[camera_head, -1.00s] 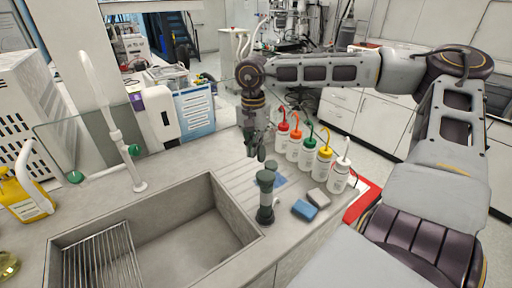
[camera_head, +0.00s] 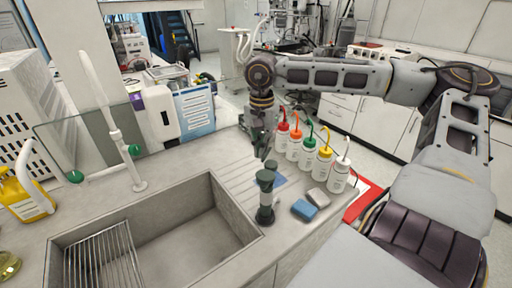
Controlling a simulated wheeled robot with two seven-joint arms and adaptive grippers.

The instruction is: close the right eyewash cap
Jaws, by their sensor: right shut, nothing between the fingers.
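The eyewash (camera_head: 265,195) is a dark green, upright fitting on the counter at the right front corner of the sink. Its two heads stand close together at the top, and a cap (camera_head: 270,165) shows at the upper right of it. I cannot tell from this view how far the cap is open. My right gripper (camera_head: 262,156) points down just behind and above the eyewash, close to the cap; whether it touches is unclear. It is shut and empty. My left gripper is not in view.
Several wash bottles (camera_head: 308,152) with coloured tops stand right of my right gripper. A blue sponge (camera_head: 304,210) and a pale block (camera_head: 318,198) lie right of the eyewash. The sink (camera_head: 185,235) with a wire rack (camera_head: 105,262) is at left. A white tap (camera_head: 137,170) stands behind it.

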